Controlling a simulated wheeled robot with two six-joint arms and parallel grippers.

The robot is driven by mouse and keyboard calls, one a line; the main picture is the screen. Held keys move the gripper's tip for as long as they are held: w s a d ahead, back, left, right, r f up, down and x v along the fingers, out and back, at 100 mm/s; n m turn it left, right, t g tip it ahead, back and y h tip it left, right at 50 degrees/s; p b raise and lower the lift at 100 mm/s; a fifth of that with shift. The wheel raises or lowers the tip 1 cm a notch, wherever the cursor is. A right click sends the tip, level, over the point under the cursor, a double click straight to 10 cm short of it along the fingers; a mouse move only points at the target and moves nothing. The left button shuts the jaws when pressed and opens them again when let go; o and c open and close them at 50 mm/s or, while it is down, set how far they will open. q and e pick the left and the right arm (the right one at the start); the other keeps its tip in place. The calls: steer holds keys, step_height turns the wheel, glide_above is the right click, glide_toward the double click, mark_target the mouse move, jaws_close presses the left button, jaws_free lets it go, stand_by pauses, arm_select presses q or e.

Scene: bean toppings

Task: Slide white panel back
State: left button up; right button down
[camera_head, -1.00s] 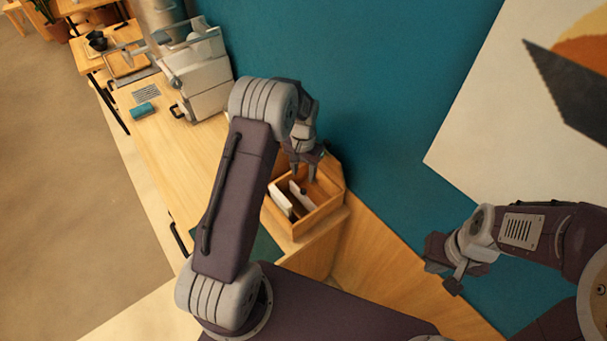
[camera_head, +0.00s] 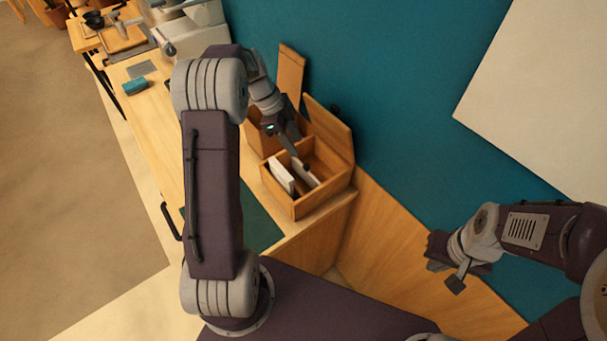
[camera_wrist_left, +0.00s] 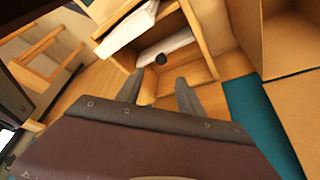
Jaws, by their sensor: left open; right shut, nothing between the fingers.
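An open wooden box (camera_head: 298,207) stands on the counter against the wall. Two white panels stand in it: a front-left panel (camera_head: 281,176) and a second panel (camera_head: 305,173) further right. In the left wrist view the front-left panel (camera_wrist_left: 125,28) and the second panel (camera_wrist_left: 168,45) show beyond the fingers. A small round dark knob (camera_wrist_left: 161,60) is beside the second panel. My left gripper (camera_head: 299,158) is open above the box's back part; its fingers (camera_wrist_left: 157,88) hold nothing. My right gripper (camera_head: 456,272) is shut and empty, away from the box.
A second wooden box (camera_head: 262,139) stands behind the first, with upright wooden lids by the wall. A teal block (camera_head: 135,86) lies on the counter, and a white machine (camera_head: 195,38) stands at its far end.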

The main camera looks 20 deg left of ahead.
mark_target(306, 166)
arm_select(q)
steer(key=x, duration=0.3)
steer(key=p+x, duration=0.1)
steer(key=x, duration=0.2)
steer(key=p+x, duration=0.1)
steer(key=x, duration=0.2)
steer(key=shift+a+f, duration=0.15)
steer(key=shift+a, duration=0.1)
jaws_close()
stand_by(1.1)
